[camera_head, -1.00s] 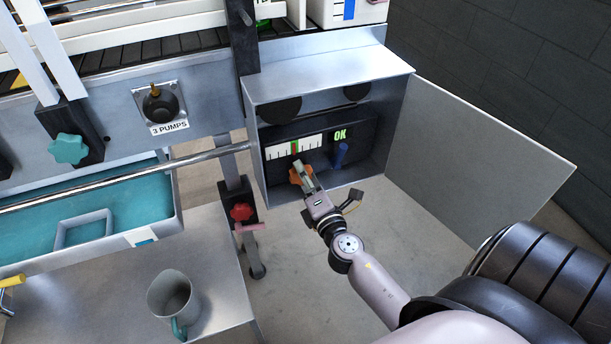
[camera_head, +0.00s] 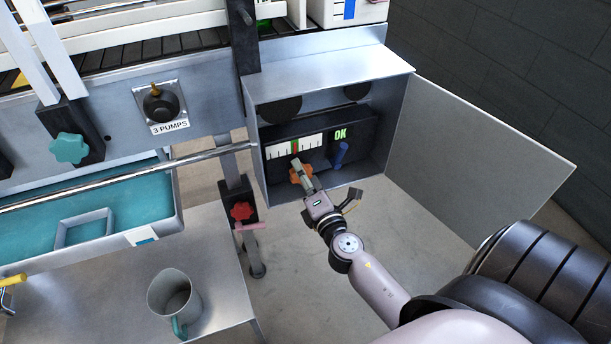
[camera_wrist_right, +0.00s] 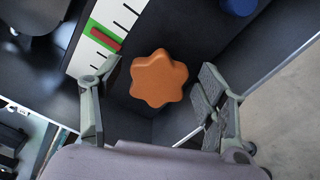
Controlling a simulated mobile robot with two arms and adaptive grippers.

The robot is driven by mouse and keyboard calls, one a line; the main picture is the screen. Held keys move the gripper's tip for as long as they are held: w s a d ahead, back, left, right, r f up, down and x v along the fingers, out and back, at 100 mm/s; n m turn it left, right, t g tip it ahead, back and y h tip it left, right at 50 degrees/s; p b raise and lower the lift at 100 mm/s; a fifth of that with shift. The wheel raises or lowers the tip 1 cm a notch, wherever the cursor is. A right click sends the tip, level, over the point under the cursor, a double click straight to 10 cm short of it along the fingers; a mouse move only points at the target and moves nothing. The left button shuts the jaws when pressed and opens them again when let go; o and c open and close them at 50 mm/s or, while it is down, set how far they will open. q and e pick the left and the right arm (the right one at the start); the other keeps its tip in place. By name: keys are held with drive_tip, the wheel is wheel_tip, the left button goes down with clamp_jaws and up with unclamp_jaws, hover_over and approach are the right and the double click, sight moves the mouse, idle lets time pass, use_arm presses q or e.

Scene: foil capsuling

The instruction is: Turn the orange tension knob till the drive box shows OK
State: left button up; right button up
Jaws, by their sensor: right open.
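The orange tension knob (camera_head: 301,174), star-shaped, is on the dark panel of the open drive box (camera_head: 330,84). It shows whole in the right wrist view (camera_wrist_right: 158,78). My right gripper (camera_wrist_right: 156,94) is open, with one finger on either side of the knob and visible gaps to both. In the head view my right gripper (camera_head: 307,178) partly covers the knob. The drive box display (camera_head: 341,134) shows OK in green. On the white scale (camera_head: 294,146) the red pointer lies in the green band, also in the right wrist view (camera_wrist_right: 105,39). My left gripper is not clearly seen.
A blue handle (camera_head: 340,154) sits right of the knob. The box's open door (camera_head: 480,150) extends to the right. A red knob (camera_head: 241,211) and a metal rod (camera_head: 120,178) are left of the box. A grey mug (camera_head: 172,292) stands on the lower metal table.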

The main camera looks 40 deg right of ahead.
drive_tip(key=v, duration=1.2)
idle(0.5)
